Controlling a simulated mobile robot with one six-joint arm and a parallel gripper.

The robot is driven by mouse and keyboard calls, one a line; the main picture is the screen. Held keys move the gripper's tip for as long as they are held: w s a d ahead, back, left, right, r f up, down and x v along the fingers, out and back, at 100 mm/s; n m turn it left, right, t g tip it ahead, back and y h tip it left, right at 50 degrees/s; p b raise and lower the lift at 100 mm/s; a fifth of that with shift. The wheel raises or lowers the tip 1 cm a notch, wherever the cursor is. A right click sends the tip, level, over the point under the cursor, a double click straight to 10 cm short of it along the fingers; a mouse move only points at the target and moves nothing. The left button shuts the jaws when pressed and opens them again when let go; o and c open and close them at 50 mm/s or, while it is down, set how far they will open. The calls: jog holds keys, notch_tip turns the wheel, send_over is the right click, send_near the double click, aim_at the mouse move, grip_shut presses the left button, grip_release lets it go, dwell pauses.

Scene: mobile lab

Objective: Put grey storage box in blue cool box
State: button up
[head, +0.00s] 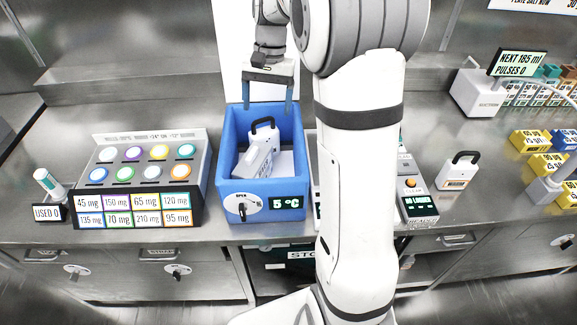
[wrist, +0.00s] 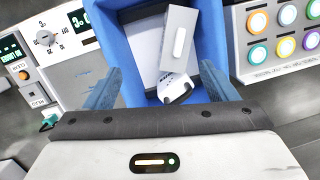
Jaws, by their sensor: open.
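The blue cool box (head: 235,195) stands open on the counter, with a dial and a "5 °C" display on its front. My gripper (head: 268,97) is open and empty over the back part of the cool box, above and apart from the grey box. In the wrist view its two blue fingers (wrist: 160,82) are spread wide.
A dispenser (head: 145,170) with coloured round caps stands close left of the cool box. A similar white box with a black handle (head: 459,170) stands on the counter at right. Yellow racks (head: 530,140) lie farther right. My arm hides the counter right of the cool box.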

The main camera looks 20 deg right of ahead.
jog(key=s+a+n+t+h, duration=0.1)
jog(key=s+a+n+t, duration=0.2)
jog(key=s, duration=2)
jog(key=n+t, duration=0.1)
jog(key=n, duration=0.1)
jog(key=shift+n+t+h, duration=0.3)
jog(key=shift+s+r, duration=0.1)
jog(key=shift+c, duration=0.3)
